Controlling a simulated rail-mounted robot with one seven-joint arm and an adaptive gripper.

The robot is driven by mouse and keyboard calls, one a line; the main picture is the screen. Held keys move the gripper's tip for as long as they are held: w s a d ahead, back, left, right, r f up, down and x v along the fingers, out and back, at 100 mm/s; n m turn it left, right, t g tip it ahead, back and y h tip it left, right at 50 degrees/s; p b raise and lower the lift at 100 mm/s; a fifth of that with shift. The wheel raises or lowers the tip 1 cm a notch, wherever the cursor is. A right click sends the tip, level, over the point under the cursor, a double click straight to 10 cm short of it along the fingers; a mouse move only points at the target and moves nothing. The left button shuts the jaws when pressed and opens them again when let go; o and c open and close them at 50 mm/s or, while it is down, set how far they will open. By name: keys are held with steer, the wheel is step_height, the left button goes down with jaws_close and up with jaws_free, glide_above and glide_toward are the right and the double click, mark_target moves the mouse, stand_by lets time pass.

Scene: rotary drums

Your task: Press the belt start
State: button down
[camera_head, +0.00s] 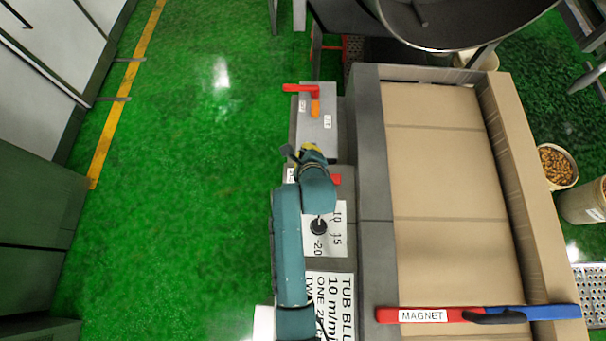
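A narrow grey control ledge (328,140) runs along the left side of the belt (450,180). It carries a red lever (301,89), an orange handle (315,108) and small white labels too small to read. My gripper (292,153) is over the ledge, just below the orange handle in the picture; whether its fingers are open or shut is unclear. A red part (336,179) shows beside my wrist, partly hidden by it. A black knob (319,227) sits on a white scale marked 10, 15 and 20. No control readable as the belt start is visible.
A red and blue bar labelled MAGNET (423,315) crosses the belt's near end. A large metal drum (455,25) overhangs the far end. A bucket of brown pieces (556,166) stands at right. The green floor (200,200) at left is clear.

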steer(key=f, duration=0.1)
steer(key=s+f+m, duration=0.1)
steer(key=f, duration=0.1)
steer(key=shift+a+g, duration=0.1)
steer(key=shift+g, duration=0.2)
steer(key=shift+f, duration=0.15)
step_height(320, 180, down, 8)
steer(key=b, duration=0.7)
steer(key=shift+b, duration=0.35)
steer(key=shift+f, duration=0.3)
steer(key=shift+f+b, duration=0.3)
steer(key=shift+f, duration=0.1)
